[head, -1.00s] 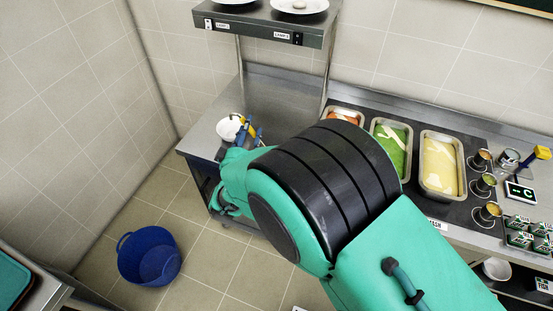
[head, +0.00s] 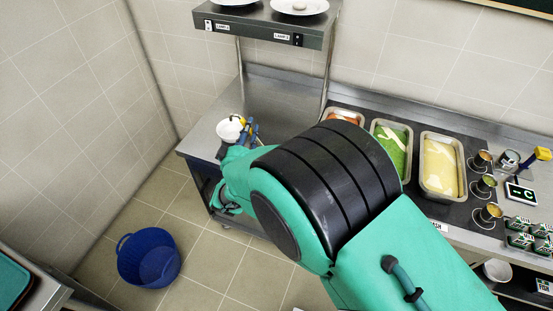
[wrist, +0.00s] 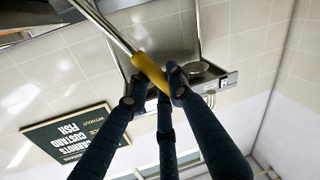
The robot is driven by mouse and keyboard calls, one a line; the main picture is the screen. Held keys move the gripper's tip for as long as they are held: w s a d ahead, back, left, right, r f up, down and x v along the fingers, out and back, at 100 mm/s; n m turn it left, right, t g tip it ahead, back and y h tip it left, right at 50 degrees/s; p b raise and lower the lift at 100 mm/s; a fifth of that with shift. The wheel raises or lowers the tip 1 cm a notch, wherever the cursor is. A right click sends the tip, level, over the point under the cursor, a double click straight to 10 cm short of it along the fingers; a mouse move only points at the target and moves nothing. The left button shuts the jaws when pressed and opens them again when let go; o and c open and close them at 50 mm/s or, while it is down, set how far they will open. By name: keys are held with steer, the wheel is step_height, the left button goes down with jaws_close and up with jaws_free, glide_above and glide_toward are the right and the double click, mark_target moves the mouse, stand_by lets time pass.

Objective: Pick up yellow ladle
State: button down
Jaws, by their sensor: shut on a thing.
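In the wrist view, my gripper (wrist: 155,88) has its dark blue fingers closed around a yellow handle with a long steel shaft, which I take for the yellow ladle (wrist: 147,66). The shaft runs to the upper left and out of the picture, so the ladle's far end is hidden there. In the head view, my gripper (head: 250,131) is small and partly behind my arm, beside a white bowl (head: 229,129) over the left part of the steel counter. A small yellow bit of the held ladle (head: 241,120) shows between bowl and fingers.
Food pans, one with green content (head: 393,150) and one with cream content (head: 441,165), sit on the counter (head: 285,95) to the right. Another yellow-topped utensil (head: 543,153) stands at the far right. A lamp shelf (head: 265,27) overhangs the counter. A blue basket (head: 149,258) is on the floor.

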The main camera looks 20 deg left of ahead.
steer(key=shift+r, duration=0.1)
stand_by(0.3)
steer(key=shift+r, duration=0.5)
steer(key=r, duration=0.1)
steer(key=p, duration=0.1)
steer(key=r, duration=0.1)
steer(key=shift+s+d+r, duration=0.2)
steer(key=shift+s+r, duration=0.05)
steer(key=shift+r, duration=0.05)
steer(key=s+d+r+p, duration=0.1)
steer(key=s+d+p, duration=0.1)
steer(key=s+d, duration=0.8)
steer(key=shift+s+d, duration=0.2)
steer(key=shift+s, duration=0.45)
steer(key=shift+w+r, duration=0.15)
